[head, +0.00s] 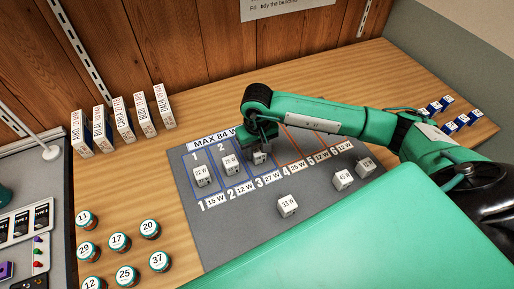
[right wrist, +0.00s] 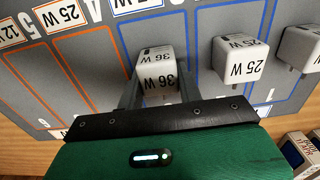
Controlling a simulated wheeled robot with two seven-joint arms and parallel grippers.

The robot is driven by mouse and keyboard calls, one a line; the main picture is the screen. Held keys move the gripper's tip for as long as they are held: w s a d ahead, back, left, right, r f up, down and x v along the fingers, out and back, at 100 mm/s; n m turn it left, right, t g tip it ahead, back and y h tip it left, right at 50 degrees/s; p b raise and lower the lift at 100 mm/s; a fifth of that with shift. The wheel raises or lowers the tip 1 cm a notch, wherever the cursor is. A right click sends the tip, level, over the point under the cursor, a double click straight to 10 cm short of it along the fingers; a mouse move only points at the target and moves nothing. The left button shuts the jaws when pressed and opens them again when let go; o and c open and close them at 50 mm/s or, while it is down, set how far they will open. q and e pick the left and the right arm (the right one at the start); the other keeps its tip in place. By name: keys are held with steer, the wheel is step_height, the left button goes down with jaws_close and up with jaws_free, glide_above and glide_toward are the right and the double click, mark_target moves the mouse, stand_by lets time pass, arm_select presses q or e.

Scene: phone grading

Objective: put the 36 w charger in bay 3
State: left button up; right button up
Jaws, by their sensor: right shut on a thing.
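The 36 W charger (right wrist: 158,75) is a white block, held between the two fingers of my right gripper (right wrist: 158,88) in the right wrist view. In the head view the charger (head: 259,157) shows just below my right gripper (head: 260,143), over the blue-lined lane of bay 3 on the grey mat (head: 240,248). My left gripper is out of view.
White chargers stand in bay 1 (head: 202,175) and bay 2 (head: 231,165). Loose chargers stand on the mat: one front centre (head: 288,205), two at right (head: 343,179) (head: 365,166). Orange-lined bays lie right of bay 3. Round jars (head: 119,242) and boxes (head: 122,122) stand at left.

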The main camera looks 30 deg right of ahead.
steer(key=shift+f, duration=0.15)
steer(key=o, duration=1)
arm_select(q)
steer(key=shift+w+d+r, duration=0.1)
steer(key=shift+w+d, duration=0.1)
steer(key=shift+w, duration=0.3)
